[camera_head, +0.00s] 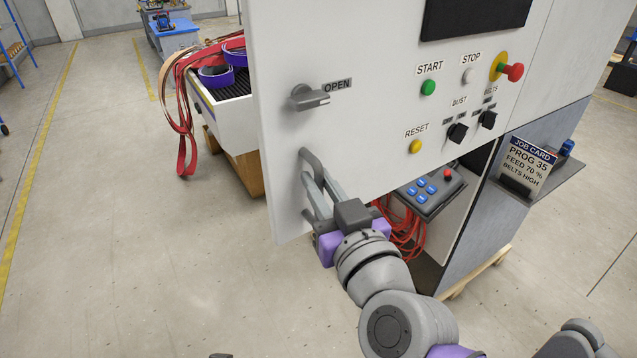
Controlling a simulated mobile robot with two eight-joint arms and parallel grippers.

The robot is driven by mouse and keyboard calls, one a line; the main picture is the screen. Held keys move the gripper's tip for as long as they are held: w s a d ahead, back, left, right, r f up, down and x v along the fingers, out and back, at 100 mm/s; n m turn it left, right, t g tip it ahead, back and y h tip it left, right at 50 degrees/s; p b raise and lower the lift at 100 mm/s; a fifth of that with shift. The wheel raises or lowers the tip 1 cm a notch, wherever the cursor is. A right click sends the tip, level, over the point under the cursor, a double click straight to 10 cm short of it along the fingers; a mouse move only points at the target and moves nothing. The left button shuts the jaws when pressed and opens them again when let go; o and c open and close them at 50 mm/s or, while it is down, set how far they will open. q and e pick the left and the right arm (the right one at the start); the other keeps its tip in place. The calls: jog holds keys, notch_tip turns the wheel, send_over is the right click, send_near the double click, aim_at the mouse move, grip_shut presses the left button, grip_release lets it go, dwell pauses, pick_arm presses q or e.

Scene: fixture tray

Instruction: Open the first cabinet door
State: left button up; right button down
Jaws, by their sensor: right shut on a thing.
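The white cabinet door (290,50) fills the upper middle of the head view and carries a grey latch knob (308,97) beside an OPEN label. A grey bar handle (308,158) sits low near the door's left edge. My right gripper (322,194) reaches up from below and is shut on this handle, covering part of it. Below the door's slanting lower edge, part of the cabinet's inside shows, with red cables (408,235). How far the door stands from its frame is hard to tell. My left gripper is not in view.
The door carries buttons and a red emergency stop (514,72). A blue-buttoned control box (430,190) is beneath it. A job card (527,165) stands on a side shelf at right. A bench with red straps (185,120) stands behind at left. The floor at left is clear.

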jog(key=shift+d, duration=0.15)
dwell(0.3)
jog(key=c, duration=1.2)
grip_release()
jog(key=shift+o, duration=0.4)
jog(key=shift+w, duration=0.1)
jog(key=shift+s+d, duration=0.15)
jog(key=shift+s, duration=0.35)
jog(key=b+v, duration=0.5)
jog(key=v, duration=0.5)
